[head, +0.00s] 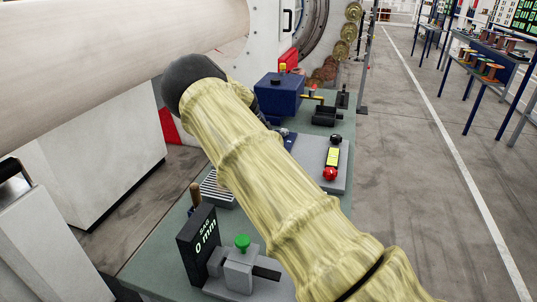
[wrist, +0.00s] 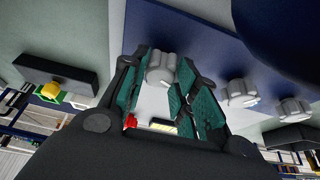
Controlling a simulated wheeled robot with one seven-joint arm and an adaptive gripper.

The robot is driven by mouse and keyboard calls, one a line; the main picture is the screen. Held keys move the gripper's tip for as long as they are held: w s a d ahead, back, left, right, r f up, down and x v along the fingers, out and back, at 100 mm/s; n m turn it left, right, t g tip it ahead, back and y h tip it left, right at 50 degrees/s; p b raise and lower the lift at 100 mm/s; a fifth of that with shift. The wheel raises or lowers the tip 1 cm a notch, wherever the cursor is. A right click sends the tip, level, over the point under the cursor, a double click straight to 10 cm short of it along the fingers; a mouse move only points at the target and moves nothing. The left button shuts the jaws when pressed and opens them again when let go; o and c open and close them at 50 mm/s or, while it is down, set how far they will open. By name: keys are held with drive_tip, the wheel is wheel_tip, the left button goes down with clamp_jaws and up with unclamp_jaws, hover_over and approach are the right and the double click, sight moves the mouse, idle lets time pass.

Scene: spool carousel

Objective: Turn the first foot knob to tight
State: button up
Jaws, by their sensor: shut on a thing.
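A grey foot knob (wrist: 161,66) stands between the green-padded fingers of my gripper (wrist: 159,82), at the edge of a dark blue base in the wrist view. The fingers are shut on this knob. Two more grey knobs, one in the middle right (wrist: 240,92) and one farther right (wrist: 291,109), stand apart from the gripper; each has a small pale mark. In the head view my arm covers the gripper and the knobs. A blue housing (head: 279,96) shows just beyond the arm there.
A green-topped bench (head: 163,243) carries a black SAG display reading 0 mm (head: 199,238), a grey fixture with a green knob (head: 242,242), and a plate with a yellow level and red ball (head: 331,173). A large pale roll (head: 100,65) lies at left. The right aisle is clear.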

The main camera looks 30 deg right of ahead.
drive_tip(key=shift+w+r, duration=0.1)
drive_tip(key=o, duration=1)
drive_tip(key=v, duration=1.2)
drive_tip(key=shift+d, duration=0.1)
